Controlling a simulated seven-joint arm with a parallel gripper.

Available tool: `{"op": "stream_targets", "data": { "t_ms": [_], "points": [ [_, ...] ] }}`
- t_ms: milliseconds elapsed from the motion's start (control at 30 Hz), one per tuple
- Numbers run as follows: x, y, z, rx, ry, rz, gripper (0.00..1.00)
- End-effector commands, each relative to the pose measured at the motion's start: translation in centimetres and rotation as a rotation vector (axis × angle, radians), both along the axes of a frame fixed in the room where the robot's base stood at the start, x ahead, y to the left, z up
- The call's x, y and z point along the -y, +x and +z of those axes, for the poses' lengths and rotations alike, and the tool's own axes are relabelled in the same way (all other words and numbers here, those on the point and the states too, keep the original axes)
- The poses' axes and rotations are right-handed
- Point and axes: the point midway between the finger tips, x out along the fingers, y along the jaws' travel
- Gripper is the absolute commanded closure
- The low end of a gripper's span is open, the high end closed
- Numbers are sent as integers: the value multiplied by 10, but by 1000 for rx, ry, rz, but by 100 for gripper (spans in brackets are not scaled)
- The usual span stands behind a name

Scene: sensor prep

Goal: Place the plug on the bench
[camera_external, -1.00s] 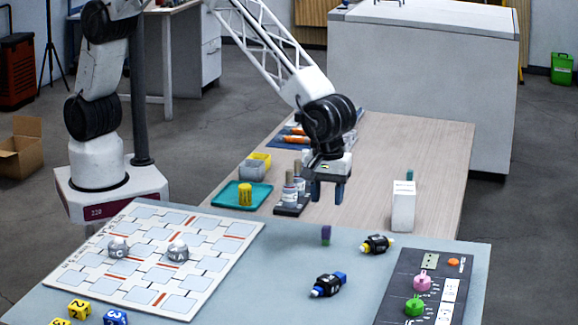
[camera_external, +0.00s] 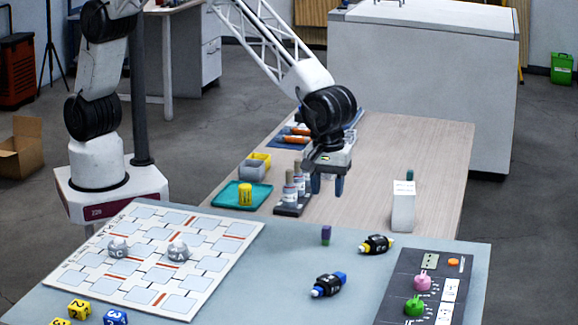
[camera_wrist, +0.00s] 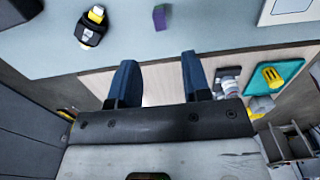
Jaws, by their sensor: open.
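No thing is marked as the plug, and I cannot tell which one it is. A small purple block with a green part (camera_external: 326,235) stands upright on the grey-blue bench top (camera_external: 275,275). It also shows in the wrist view (camera_wrist: 159,17). A black piece with yellow ends (camera_external: 376,244) lies to its right, and a black piece with blue ends (camera_external: 328,285) lies nearer the camera. My gripper (camera_external: 327,185) hangs above the wooden surface (camera_external: 425,150), behind the purple block. In the wrist view its blue fingers (camera_wrist: 160,82) are apart with nothing between them.
Bottles in a black rack (camera_external: 292,208) stand close left of my gripper, beside a teal tray (camera_external: 226,196) with a yellow cylinder. A white box (camera_external: 403,210) stands to the right. A marked board (camera_external: 205,262) and a dark panel (camera_external: 397,290) flank the open bench middle.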

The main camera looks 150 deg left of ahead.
Motion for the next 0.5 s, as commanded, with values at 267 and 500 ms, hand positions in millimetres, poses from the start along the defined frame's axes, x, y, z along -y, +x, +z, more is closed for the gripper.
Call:
{"op": "stream_targets", "data": {
  "t_ms": [267,500],
  "points": [
    [4,-2,5,2,1,-16,56],
    [31,-17,36,15,6,-132,56]
  ]
}}
